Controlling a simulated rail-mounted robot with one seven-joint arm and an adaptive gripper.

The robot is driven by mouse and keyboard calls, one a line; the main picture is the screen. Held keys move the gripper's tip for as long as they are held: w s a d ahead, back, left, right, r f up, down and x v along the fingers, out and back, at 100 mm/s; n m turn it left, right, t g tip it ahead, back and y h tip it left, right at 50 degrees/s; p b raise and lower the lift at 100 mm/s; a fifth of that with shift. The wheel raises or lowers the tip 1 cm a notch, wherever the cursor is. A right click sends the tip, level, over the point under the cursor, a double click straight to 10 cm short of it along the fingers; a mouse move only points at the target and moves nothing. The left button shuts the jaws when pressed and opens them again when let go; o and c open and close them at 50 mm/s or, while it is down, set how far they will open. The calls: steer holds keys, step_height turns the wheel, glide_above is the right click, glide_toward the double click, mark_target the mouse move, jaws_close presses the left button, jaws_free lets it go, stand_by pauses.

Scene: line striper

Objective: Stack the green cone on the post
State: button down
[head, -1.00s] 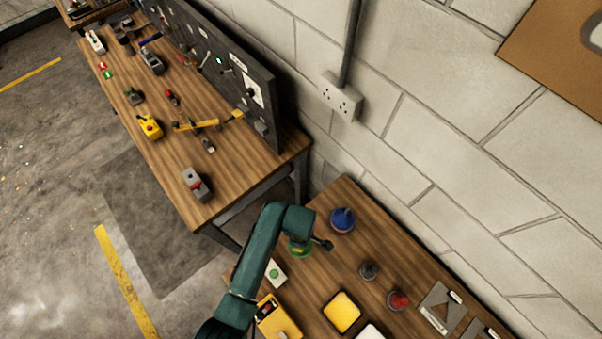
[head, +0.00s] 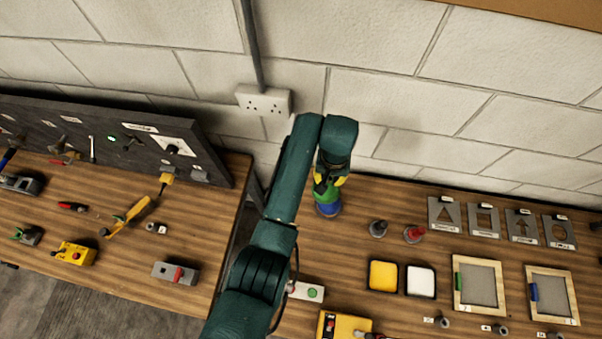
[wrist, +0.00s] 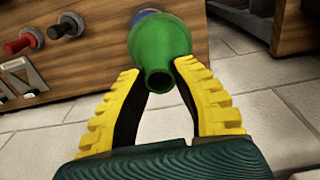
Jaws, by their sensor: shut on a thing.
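My gripper (head: 328,184), with yellow fingers, is shut on the green cone (head: 326,196) at the back left of the right-hand bench. The blue cone (head: 328,210) stands on the bench directly under the green cone. In the wrist view the green cone (wrist: 160,48) sits between the finger pads of my gripper (wrist: 160,72), its narrow open end towards the camera. A sliver of the blue cone (wrist: 147,13) shows behind its wide end. The post is hidden, and I cannot tell whether the green cone touches the blue one.
A dark grey knob-like piece (head: 378,229) and a red one (head: 414,234) stand to the right. Yellow (head: 383,275) and white (head: 421,280) pads lie in front. The wall with a socket (head: 263,101) is close behind. A gap separates the benches.

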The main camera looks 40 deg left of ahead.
steer(key=shift+w+d+r, duration=0.75)
steer(key=shift+w+r, duration=0.2)
steer(key=shift+w, duration=0.15)
steer(key=shift+d+f, duration=0.15)
step_height(320, 180, down, 4)
steer(key=b, duration=0.3)
steer(key=shift+r+b, duration=0.25)
steer(key=shift+b, duration=0.15)
steer(key=shift+r+p, duration=0.1)
steer(key=shift+p, duration=0.3)
steer(key=shift+f+b, duration=1.15)
steer(key=shift+f, duration=0.95)
stand_by(0.5)
steer(key=shift+f, duration=0.1)
steer(key=shift+f+b, duration=1.85)
steer(key=shift+f, duration=0.55)
